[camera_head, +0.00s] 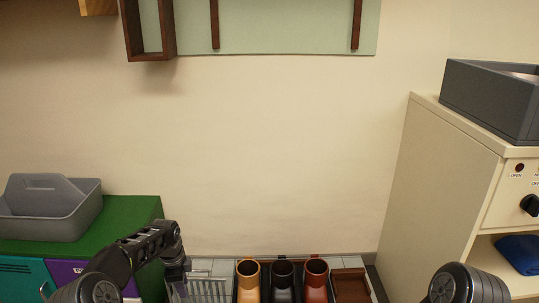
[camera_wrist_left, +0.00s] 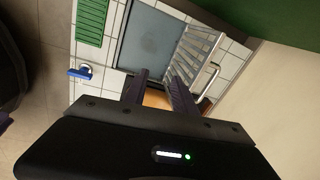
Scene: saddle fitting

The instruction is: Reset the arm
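My left arm comes in from the lower left of the head view. My left gripper (camera_head: 178,272) points down beside a wire rack (camera_head: 205,288), near the bottom edge. In the left wrist view the two dark fingers of the left gripper (camera_wrist_left: 157,78) stand apart, so it is open. A tan patch (camera_wrist_left: 156,99) shows between the fingers; I cannot tell what it is, and nothing is clearly gripped. The wire rack (camera_wrist_left: 195,55) is just past the fingertips. Of my right arm only a round dark joint shows at the lower right of the head view; its gripper is out of frame.
Tan, black and brown boot-like tubes (camera_head: 283,270) stand in a row right of the rack. A green-topped cabinet (camera_head: 125,212) with a grey caddy (camera_head: 50,208) is at left. A cream cabinet (camera_head: 440,185) with a grey bin (camera_head: 490,98) is at right. The wall between is bare.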

